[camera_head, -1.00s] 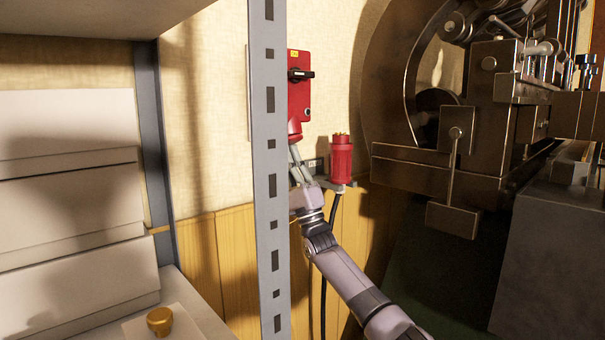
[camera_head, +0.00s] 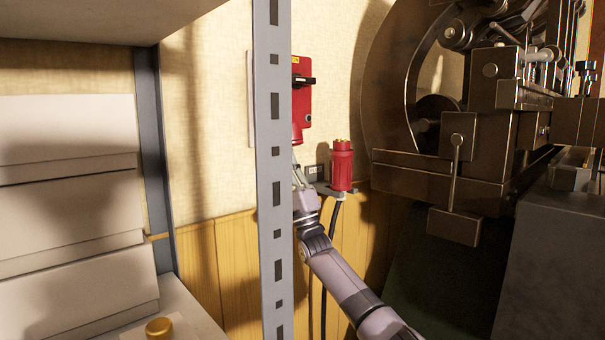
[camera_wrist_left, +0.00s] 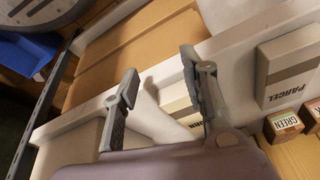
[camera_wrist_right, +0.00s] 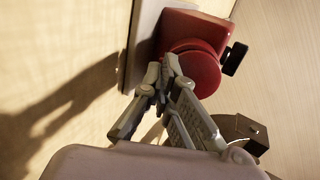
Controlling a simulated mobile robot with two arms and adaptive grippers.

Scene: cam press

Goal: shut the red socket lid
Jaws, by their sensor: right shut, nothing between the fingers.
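The red socket box (camera_head: 303,90) with a black switch handle is on the wall, partly hidden by a shelf post in the head view. In the right wrist view the box (camera_wrist_right: 200,25) has a round red lid (camera_wrist_right: 200,72) at its near end. Whether the lid is fully closed I cannot tell. My right gripper (camera_wrist_right: 166,68) is shut and empty, its tips at the lid's left edge, seemingly touching it. In the head view this gripper (camera_head: 296,165) is just below the socket, partly behind the post. My left gripper (camera_wrist_left: 160,85) is open and empty.
A red plug (camera_head: 342,168) with a black cable stands on a small wall bracket right of my right gripper. A grey shelf post (camera_head: 272,200) stands in front. A dark machine (camera_head: 450,150) fills the right. A parcel box (camera_wrist_left: 288,72) lies by the left gripper.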

